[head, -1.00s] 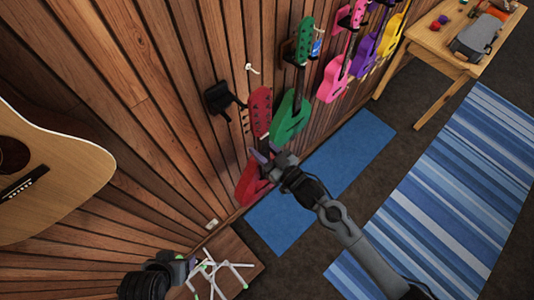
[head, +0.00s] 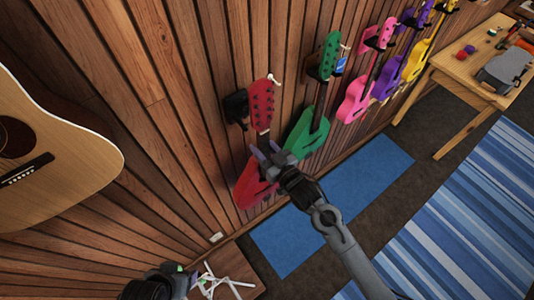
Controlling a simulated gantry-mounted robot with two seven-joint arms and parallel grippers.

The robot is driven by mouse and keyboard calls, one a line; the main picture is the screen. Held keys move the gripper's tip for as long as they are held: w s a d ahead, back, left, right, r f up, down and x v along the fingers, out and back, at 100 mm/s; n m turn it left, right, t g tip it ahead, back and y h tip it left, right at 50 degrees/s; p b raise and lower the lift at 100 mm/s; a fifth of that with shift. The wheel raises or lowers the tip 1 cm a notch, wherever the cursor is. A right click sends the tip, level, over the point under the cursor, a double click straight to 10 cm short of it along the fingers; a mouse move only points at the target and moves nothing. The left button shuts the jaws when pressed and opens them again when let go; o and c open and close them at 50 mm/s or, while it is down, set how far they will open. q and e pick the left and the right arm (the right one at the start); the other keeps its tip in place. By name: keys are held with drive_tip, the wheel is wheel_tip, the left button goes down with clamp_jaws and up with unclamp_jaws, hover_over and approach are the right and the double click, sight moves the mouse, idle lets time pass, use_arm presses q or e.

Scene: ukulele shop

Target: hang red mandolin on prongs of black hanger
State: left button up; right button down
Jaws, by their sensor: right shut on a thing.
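The red mandolin (head: 250,186) is upright near the wooden wall, its red headstock (head: 261,104) above and its body below. My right gripper (head: 267,152) is shut on the mandolin around its neck area, which the fingers partly hide. The black hanger (head: 237,108) is on the wall just left of the headstock. The headstock overlaps part of the hanger in the picture, and I cannot tell whether they touch. The prongs are mostly hidden. My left gripper (head: 180,280) is low at the bottom left, cut off by the frame edge, and its jaws are unclear.
A green ukulele (head: 307,135) hangs just right of the red mandolin. Pink (head: 354,102), purple and yellow ones hang further along. A large acoustic guitar (head: 70,150) is at left. A wooden table (head: 450,66) stands at upper right. A blue mat (head: 345,200) lies below.

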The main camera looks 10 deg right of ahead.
drive_tip(key=shift+w+a+r, duration=0.2)
drive_tip(key=shift+w+r, duration=0.05)
drive_tip(key=shift+w, duration=0.15)
idle(0.5)
idle(0.5)
drive_tip(key=shift+w+a, duration=0.1)
drive_tip(key=shift+w, duration=0.1)
drive_tip(key=shift+b+x, duration=0.75)
drive_tip(key=shift+x, duration=0.5)
drive_tip(key=shift+b+x, duration=0.65)
drive_tip(key=shift+x, duration=0.65)
drive_tip(key=shift+r, duration=0.1)
